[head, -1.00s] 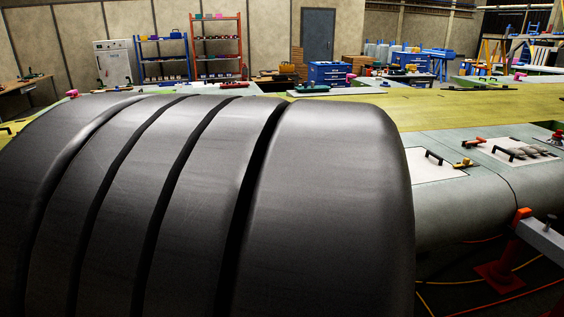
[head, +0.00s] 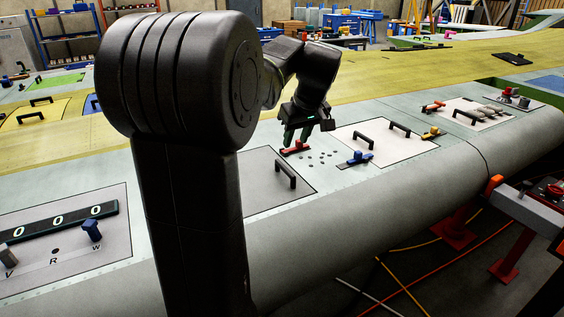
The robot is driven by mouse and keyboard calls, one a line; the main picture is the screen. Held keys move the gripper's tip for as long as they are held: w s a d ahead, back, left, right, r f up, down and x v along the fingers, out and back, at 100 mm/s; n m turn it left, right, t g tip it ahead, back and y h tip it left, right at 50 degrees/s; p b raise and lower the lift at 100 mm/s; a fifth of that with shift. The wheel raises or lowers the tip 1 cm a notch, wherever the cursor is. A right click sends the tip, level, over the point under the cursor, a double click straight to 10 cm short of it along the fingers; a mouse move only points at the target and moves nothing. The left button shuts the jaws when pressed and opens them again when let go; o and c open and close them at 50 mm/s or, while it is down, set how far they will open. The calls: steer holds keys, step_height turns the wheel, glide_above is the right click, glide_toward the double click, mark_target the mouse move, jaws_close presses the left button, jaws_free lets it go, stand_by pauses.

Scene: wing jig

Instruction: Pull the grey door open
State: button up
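The grey door (head: 258,172) is a flat grey panel set in the pale wing skin, partly hidden behind my arm on its left. It lies flush and looks closed. A black bar handle (head: 286,174) stands up near its right side. My gripper (head: 297,135) hangs above the wing, up and beyond the handle in the picture, near a red-handled clamp. Its two dark fingers point down and show apart, with nothing seen between them. It is clear of the door handle.
A blue toggle clamp (head: 357,158) and loose dark round bits (head: 320,157) lie right of the door. A white panel (head: 375,142) with two black handles is beyond them. A red stand (head: 508,262) is at the right.

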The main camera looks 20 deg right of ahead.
mark_target(286, 168)
steer(key=p+x, duration=0.1)
steer(key=x, duration=1)
steer(key=shift+w+f, duration=0.15)
steer(key=shift+f, duration=0.2)
steer(key=shift+c, duration=0.2)
jaws_close()
